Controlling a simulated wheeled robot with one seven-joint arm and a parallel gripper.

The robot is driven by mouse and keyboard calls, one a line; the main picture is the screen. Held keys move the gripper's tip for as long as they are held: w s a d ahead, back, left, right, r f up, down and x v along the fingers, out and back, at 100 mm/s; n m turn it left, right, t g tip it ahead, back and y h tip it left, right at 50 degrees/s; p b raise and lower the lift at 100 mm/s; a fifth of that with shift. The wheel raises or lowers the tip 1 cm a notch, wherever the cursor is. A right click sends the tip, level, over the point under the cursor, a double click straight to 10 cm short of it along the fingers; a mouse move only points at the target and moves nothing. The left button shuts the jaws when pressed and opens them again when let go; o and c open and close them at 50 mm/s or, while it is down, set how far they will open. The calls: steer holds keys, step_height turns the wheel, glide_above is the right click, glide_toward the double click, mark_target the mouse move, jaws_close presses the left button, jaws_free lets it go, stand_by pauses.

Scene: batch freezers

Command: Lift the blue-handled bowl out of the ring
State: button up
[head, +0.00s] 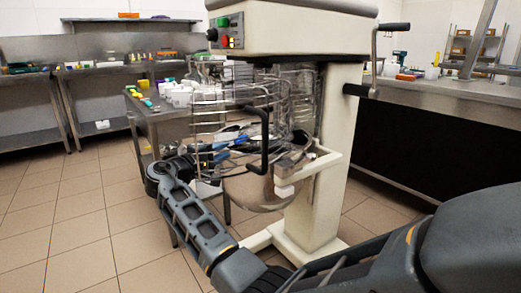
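The metal bowl (252,190) sits in the pale ring (312,168) of the large mixer, below a wire guard (215,105). Its rounded underside shows below the ring. A blue part (232,135), which looks like the bowl's handle, shows behind the guard's wires at the bowl's upper left. My arm reaches in from the lower right and bends up to the bowl's left side. My gripper (230,148) is at the bowl's upper left, close to the blue part. Wires and dark parts cover its fingertips, so I cannot tell whether they touch or grip anything.
The mixer's column (325,150) stands right of the bowl, with a dark guard handle (264,140) in front. A steel table (160,112) with cups is behind left. A long counter (450,95) is at right. Tiled floor (75,215) is open at left.

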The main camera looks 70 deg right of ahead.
steer(key=d, duration=0.2)
steer(key=s+d+b, duration=0.1)
steer(key=d, duration=0.2)
steer(key=d+r, duration=0.1)
steer(key=d, duration=0.2)
steer(key=shift+s+r+b, duration=0.1)
steer(key=shift+s+b, duration=0.25)
steer(key=shift+b, duration=0.05)
jaws_close()
steer(key=shift+r, duration=0.1)
